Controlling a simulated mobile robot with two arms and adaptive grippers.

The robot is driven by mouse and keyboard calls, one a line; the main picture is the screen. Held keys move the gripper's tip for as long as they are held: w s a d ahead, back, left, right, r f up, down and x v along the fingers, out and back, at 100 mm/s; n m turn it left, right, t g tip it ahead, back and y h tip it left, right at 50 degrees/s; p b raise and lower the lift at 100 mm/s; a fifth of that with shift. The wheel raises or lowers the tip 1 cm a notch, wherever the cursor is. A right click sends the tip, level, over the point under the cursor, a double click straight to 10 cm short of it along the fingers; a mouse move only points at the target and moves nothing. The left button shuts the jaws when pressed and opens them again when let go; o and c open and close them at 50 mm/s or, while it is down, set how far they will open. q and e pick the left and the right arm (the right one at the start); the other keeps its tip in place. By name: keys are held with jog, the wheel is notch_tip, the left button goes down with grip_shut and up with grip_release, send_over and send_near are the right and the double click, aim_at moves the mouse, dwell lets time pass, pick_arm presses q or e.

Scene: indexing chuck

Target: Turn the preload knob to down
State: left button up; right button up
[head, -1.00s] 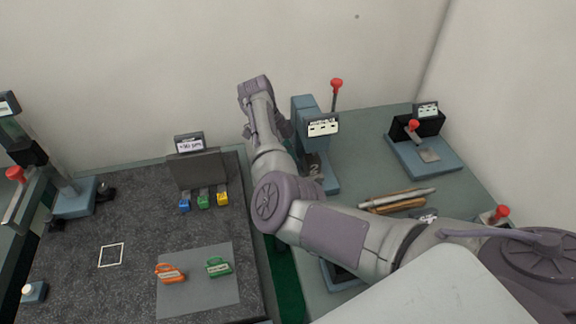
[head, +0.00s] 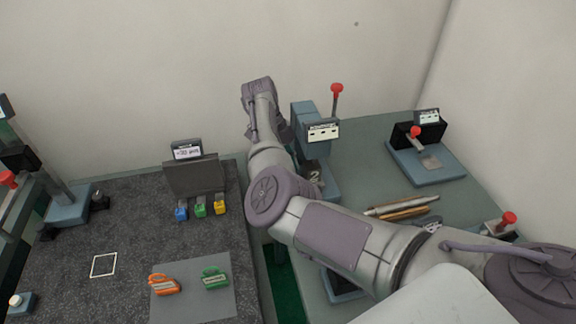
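I cannot make out the preload knob for certain. A blue-grey station (head: 308,118) with a white label (head: 323,132) stands behind my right arm, and a red ball lever (head: 337,89) rises beside it. A figure 2 shows low on this station, and my forearm covers part of it. My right arm reaches from the lower right across the bench, its wrist raised left of the station. The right gripper is hidden behind my own arm, so its fingers and any contact do not show. My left gripper is outside the picture.
A small display (head: 187,149) stands above blue, yellow and green tabs on the dark mat (head: 130,230). Orange (head: 163,284) and green (head: 214,278) clips lie on a grey sheet. Another red-knobbed fixture (head: 428,162) is at the back right. Rods (head: 402,207) lie before it.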

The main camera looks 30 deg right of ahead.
jog(key=o, duration=0.4)
